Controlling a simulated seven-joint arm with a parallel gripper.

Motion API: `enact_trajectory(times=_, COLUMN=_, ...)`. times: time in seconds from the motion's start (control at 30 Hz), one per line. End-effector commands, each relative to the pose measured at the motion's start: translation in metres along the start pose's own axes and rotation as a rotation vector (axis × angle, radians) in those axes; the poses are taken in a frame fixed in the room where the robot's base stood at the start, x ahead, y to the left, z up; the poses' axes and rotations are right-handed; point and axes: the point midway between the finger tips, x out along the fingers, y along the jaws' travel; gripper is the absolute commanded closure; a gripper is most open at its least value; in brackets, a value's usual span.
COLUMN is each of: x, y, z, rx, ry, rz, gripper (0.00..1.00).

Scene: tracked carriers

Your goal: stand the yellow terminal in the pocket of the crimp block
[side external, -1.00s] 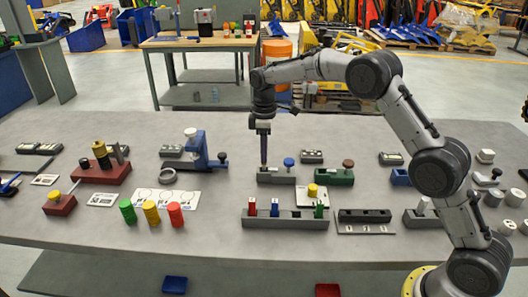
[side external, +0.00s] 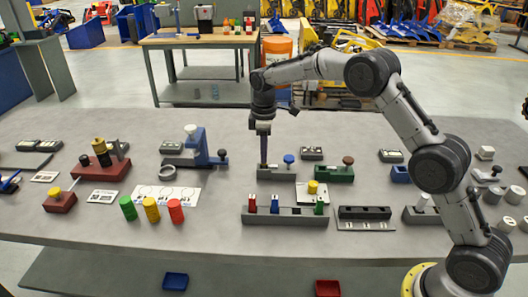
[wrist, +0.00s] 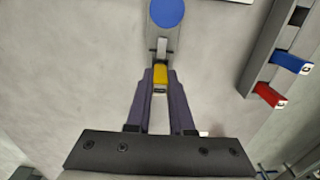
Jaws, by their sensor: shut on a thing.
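The crimp block is a low grey block (side external: 285,175) on the table, with a blue round knob (side external: 289,159) on its right part. My gripper (side external: 264,163) points straight down at the left part of this block. In the wrist view my gripper (wrist: 160,82) is shut on the yellow terminal (wrist: 160,74), held between the two fingertips. The blue knob (wrist: 167,12) and a grey part of the block lie just beyond it. The terminal's lower end and the pocket are hidden, so I cannot tell how deep it sits.
A grey rack (side external: 297,220) in front holds red, blue and green terminals. A green block (side external: 334,174) with a brown knob stands close on the right, and a blue clamp fixture (side external: 198,150) on the left. Bare table lies between the block and the clamp.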

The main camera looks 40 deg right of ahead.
Motion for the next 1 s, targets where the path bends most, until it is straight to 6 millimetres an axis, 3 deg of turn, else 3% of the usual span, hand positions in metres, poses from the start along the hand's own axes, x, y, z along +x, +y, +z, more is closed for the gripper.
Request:
enact_trajectory(times=0.73, x=0.0043, y=0.0001, z=-0.0002, rx=0.000, ry=0.001, rz=0.001, gripper=1.00)
enact_trajectory(times=0.77, x=0.0043, y=0.0002, z=-0.0002, rx=0.000, ry=0.001, rz=0.001, gripper=0.74)
enact_trajectory(times=0.8, x=0.0044, y=0.0002, z=-0.0001, rx=0.000, ry=0.001, rz=0.001, gripper=0.67)
enact_trajectory(times=0.93, x=0.0044, y=0.0001, z=-0.0001, rx=0.000, ry=0.000, rz=0.000, gripper=0.45)
enact_trajectory(times=1.0, x=0.0045, y=0.0001, z=-0.0001, rx=0.000, ry=0.000, rz=0.000, gripper=0.45)
